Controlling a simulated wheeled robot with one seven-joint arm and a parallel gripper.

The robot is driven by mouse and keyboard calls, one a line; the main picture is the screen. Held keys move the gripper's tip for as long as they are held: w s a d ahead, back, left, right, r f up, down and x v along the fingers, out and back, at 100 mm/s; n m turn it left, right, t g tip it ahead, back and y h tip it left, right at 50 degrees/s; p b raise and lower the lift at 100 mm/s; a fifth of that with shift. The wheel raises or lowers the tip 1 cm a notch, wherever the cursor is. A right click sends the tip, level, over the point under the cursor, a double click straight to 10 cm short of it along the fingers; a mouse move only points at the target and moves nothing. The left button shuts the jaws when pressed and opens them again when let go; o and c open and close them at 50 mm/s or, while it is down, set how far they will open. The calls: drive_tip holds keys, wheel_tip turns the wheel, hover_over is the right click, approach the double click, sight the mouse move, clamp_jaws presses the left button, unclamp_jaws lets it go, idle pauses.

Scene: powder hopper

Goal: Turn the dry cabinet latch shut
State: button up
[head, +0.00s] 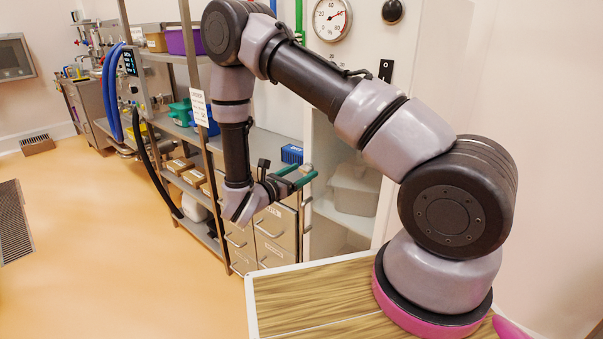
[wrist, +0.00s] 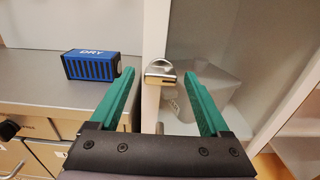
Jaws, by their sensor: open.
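The metal latch (wrist: 160,73) sits on the pale upright post of the dry cabinet (wrist: 153,30). It is a short silver knob in the wrist view, between my green fingertips and apart from both. My gripper (wrist: 159,74) is open with one finger to each side of the latch. In the head view my gripper (head: 300,174) points right toward the cabinet (head: 318,130), and I cannot make out the latch there. A pale container (wrist: 218,88) stands behind the clear panel to the right of the post.
A blue box marked DRY (wrist: 91,65) stands on the grey counter (wrist: 45,92) left of my left finger. Drawers (head: 270,235) are below the counter. A shelf rack (head: 195,110) stands further left. The orange floor (head: 120,230) is open at left.

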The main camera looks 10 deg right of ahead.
drive_tip(key=shift+w+d, duration=0.15)
drive_tip(key=shift+d, duration=0.05)
clamp_jaws()
drive_tip(key=shift+n, duration=0.3)
drive_tip(key=n, duration=0.3)
drive_tip(key=shift+a+n, duration=0.1)
drive_tip(key=shift+n, duration=0.3)
drive_tip(key=n, duration=0.4)
drive_tip(key=shift+n, duration=0.3)
drive_tip(key=n, duration=0.4)
drive_tip(key=shift+n, duration=2.4)
